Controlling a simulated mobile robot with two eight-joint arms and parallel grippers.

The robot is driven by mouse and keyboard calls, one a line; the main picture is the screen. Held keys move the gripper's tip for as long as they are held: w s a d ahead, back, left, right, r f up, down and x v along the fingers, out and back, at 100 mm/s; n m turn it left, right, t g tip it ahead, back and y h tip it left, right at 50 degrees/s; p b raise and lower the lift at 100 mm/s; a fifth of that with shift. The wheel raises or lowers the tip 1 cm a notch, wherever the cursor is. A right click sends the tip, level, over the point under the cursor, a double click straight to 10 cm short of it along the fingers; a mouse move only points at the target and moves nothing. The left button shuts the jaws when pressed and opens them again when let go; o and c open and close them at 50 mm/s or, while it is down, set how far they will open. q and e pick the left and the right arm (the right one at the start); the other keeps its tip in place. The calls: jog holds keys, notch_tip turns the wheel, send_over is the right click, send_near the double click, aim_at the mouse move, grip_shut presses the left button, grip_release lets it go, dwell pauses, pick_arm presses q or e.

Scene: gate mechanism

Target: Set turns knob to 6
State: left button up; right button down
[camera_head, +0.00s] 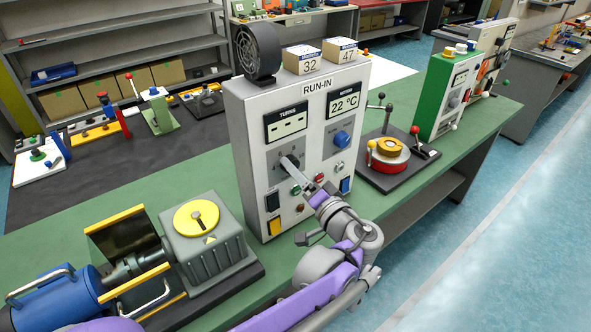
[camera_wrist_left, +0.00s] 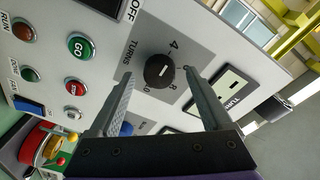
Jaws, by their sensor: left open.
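The turns knob (camera_wrist_left: 158,74) is a dark round dial with a short white mark, on a grey plate lettered TURNS. Around it I can read a 4 and a 0; other marks are unclear. My left gripper (camera_wrist_left: 164,76) is open, with one finger on each side of the knob; I cannot tell whether either touches it. In the head view my left gripper (camera_head: 291,163) is at the front of the white RUN-IN panel (camera_head: 250,105) and mostly hides the knob. The TURNS display (camera_head: 287,124) shows dashes. My right gripper is not in view.
A blue knob (camera_head: 342,138) sits to the right on the panel. Buttons, including a green GO (camera_wrist_left: 80,46) and a red STOP (camera_wrist_left: 76,87), are close by. A fan (camera_head: 258,50) and two boxes stand on top. A grey gearbox (camera_head: 205,240) stands at left.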

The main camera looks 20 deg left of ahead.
pick_arm(q)
jog(key=shift+w+a, duration=0.35)
jog(key=shift+w, duration=0.1)
grip_shut()
jog(key=shift+m, duration=0.3)
jog(key=m, duration=0.5)
jog(key=m+g+p, duration=0.1)
jog(key=m, duration=0.4)
jog(key=shift+r+g, duration=0.15)
jog(key=shift+g, duration=0.15)
jog(key=shift+m, duration=0.3)
